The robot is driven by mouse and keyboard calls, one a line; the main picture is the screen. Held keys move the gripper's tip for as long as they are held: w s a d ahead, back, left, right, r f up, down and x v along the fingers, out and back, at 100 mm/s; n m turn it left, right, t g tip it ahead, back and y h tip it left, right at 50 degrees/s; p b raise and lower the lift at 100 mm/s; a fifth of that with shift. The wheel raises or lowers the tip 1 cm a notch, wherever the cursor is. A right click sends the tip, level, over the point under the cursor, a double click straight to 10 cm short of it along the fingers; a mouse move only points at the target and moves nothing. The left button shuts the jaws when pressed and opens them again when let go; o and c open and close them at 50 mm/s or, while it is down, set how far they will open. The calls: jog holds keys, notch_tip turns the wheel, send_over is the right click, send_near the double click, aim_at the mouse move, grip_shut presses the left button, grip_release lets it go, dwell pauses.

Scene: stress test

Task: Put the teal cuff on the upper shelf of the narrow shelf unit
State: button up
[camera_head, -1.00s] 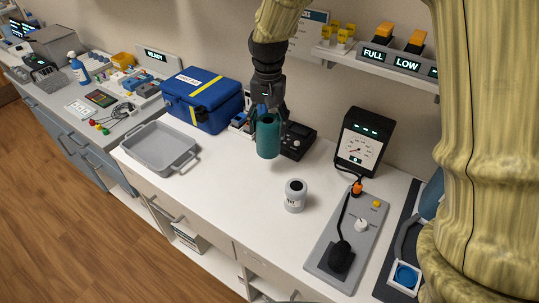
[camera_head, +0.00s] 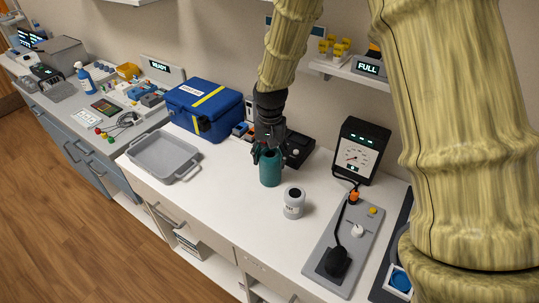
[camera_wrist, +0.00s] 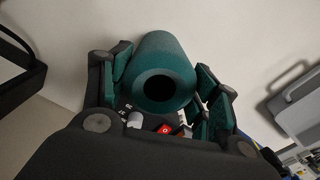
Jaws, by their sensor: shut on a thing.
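The teal cuff (camera_head: 270,169) is a short upright cylinder over the white worktop, left of the white jar. My gripper (camera_head: 268,150) comes down from above and is shut on its upper part. In the wrist view the cuff (camera_wrist: 172,55) sits between my two fingers, with its dark round opening facing the camera. Whether its lower end touches the worktop, I cannot tell. No narrow shelf unit can be clearly made out; a white wall shelf (camera_head: 350,75) with yellow items shows at the upper right.
A white jar (camera_head: 294,203) stands close to the right of the cuff. A blue case (camera_head: 203,105) and grey tray (camera_head: 163,153) are to the left. The worktop's front middle is clear.

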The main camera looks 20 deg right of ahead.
jog(key=shift+s+r, duration=0.2)
jog(key=shift+f, duration=0.15)
jog(key=o, duration=1.4)
jog(key=shift+w+f, duration=0.1)
jog(key=shift+o, duration=0.2)
jog(key=shift+r, duration=0.2)
